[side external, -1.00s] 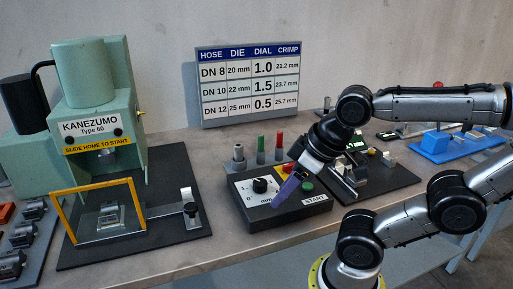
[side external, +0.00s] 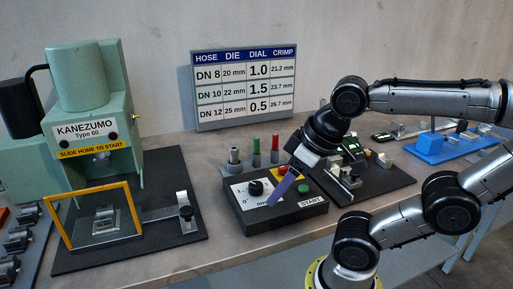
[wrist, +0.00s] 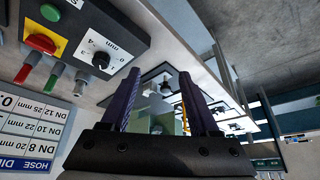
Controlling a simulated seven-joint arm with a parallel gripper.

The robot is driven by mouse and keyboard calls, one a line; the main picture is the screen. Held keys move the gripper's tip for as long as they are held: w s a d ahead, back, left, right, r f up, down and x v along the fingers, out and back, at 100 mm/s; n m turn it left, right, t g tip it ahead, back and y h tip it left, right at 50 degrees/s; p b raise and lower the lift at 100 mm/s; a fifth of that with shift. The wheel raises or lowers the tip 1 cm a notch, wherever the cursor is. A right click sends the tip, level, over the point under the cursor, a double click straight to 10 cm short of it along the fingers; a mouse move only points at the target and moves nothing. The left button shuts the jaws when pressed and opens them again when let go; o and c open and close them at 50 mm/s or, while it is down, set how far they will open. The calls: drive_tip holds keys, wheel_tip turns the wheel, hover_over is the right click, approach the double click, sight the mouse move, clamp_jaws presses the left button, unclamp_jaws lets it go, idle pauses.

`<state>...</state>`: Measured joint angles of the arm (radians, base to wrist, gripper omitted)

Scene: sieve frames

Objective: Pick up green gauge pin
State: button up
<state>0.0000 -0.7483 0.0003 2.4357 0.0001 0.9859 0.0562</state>
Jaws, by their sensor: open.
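The green gauge pin (side external: 256,153) stands upright behind the control box, between a grey pin and a red pin. It also shows in the wrist view (wrist: 55,77), at the left, outside the space between the fingers. My gripper (side external: 276,194) has purple fingers. In the side view it hangs in front of the pin, over the control box, tilted down and to the left. In the wrist view the two fingers (wrist: 160,95) are apart with nothing held between them. The side view overlaps the fingers, so their exact height over the box is unclear.
The control box (side external: 290,213) has a dial, a green START button and a red button on yellow. The grey pin (side external: 234,155) and red pin (side external: 275,149) flank the green one closely. The press (side external: 90,110) stands left; a black fixture plate (side external: 390,184) lies right.

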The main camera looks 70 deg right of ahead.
drive_tip(key=w+d+r+m+g, duration=0.1)
drive_tip(key=w+d+r+m, duration=0.25)
drive_tip(key=w+r, duration=0.55)
drive_tip(key=m+g, duration=0.4)
drive_tip(key=m, duration=0.4)
hover_over(257, 138)
wheel_tip(257, 138, down, 8)
wheel_tip(257, 138, down, 13)
drive_tip(key=shift+w+r, duration=0.1)
clamp_jaws()
